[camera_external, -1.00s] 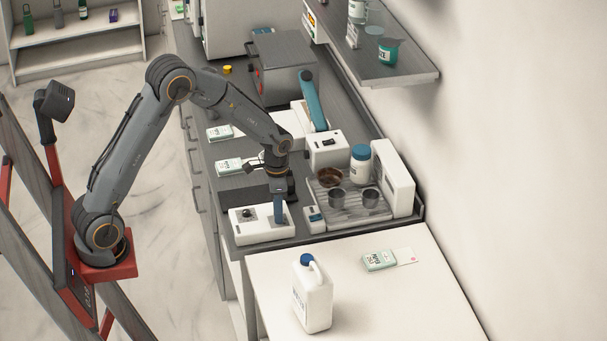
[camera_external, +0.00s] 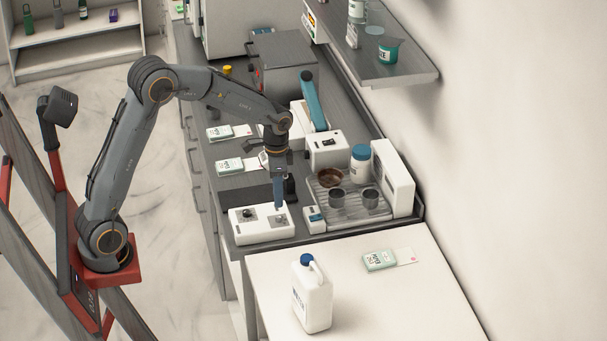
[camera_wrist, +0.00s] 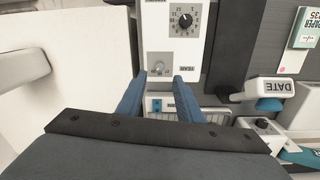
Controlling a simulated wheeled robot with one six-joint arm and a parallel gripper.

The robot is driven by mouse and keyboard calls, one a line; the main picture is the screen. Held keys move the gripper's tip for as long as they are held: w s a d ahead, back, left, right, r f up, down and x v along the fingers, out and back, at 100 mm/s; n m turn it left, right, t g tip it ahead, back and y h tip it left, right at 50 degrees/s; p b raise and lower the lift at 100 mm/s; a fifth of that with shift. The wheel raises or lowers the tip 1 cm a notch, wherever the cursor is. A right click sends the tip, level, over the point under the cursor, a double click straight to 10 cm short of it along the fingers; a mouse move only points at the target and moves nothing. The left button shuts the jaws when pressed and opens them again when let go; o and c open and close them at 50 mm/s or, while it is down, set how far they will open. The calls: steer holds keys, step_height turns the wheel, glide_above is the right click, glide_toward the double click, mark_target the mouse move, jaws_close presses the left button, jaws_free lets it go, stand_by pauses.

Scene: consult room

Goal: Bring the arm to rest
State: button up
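My gripper (camera_external: 279,207) points down in the external view, above the right part of a white box with knobs (camera_external: 250,238). In the wrist view its two blue fingers (camera_wrist: 158,88) stand apart with a clear gap. It is open and nothing is held between them. The white box (camera_wrist: 158,25) shows ahead of the fingertips, with a black dial and a clear round knob. My arm is bent, with its elbow high over the left of the counter.
A slotted tray (camera_external: 352,212) with dark cups stands right of the gripper, near a blue-lidded jar (camera_external: 360,164). A white jug (camera_external: 312,296) stands on the white table (camera_external: 400,300). A wall shelf (camera_external: 410,76) overhangs the counter.

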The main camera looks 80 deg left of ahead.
steer(key=shift+r, duration=0.4)
